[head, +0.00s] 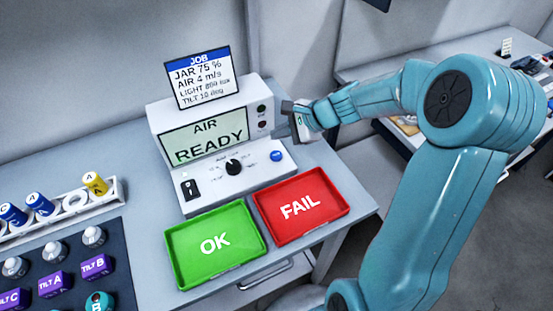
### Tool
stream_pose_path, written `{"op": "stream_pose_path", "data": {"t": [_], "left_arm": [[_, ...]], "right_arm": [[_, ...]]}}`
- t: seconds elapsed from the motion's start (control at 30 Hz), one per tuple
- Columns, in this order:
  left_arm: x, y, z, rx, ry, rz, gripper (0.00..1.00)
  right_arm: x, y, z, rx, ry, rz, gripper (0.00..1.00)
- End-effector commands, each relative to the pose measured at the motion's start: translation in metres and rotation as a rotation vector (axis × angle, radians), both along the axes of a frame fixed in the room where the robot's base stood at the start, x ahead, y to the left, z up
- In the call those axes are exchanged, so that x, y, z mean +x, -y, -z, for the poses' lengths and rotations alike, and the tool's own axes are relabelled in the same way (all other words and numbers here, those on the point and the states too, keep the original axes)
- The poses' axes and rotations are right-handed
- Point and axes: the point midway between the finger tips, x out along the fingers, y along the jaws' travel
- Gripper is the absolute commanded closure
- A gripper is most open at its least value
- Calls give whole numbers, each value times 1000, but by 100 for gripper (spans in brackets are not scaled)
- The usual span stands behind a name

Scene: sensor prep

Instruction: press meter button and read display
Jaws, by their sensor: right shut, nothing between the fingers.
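The meter (225,150) is a white console on the grey bench. Its green display (205,138) reads "AIR READY". On its sloped front are a black rocker switch (190,189), a black dial (233,167) and a blue button (277,156). A job card (202,79) stands on top, reading "JAR 75 %", "AIR 4 m/s" and smaller lines for light and tilt. My right gripper (292,117) is shut and empty, just right of the meter's upper right side, above and right of the blue button. I cannot tell whether it touches the housing. My left gripper is not in view.
A green OK tray (180,270) and a red FAIL tray (338,212), both empty, lie in front of the meter. At left are a white rack (112,199) with coloured cylinders and a dark mat (120,275) with several sensors. Another table stands behind my right arm.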

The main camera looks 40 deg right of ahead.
Motion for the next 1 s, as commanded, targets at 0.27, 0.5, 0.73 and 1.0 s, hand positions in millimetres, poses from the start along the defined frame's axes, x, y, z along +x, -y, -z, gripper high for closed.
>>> {"op": "stream_pose_path", "data": {"t": [0.27, 0.5, 0.73, 1.0], "left_arm": [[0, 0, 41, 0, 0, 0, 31], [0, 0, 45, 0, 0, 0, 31], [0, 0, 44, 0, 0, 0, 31], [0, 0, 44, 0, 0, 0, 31]], "right_arm": [[1, -1, 45, 0, -1, -1, 100], [1, -1, 49, 0, 0, 0, 100], [1, -1, 48, 0, -1, -1, 100], [1, -1, 48, 0, 0, 0, 100]]}}
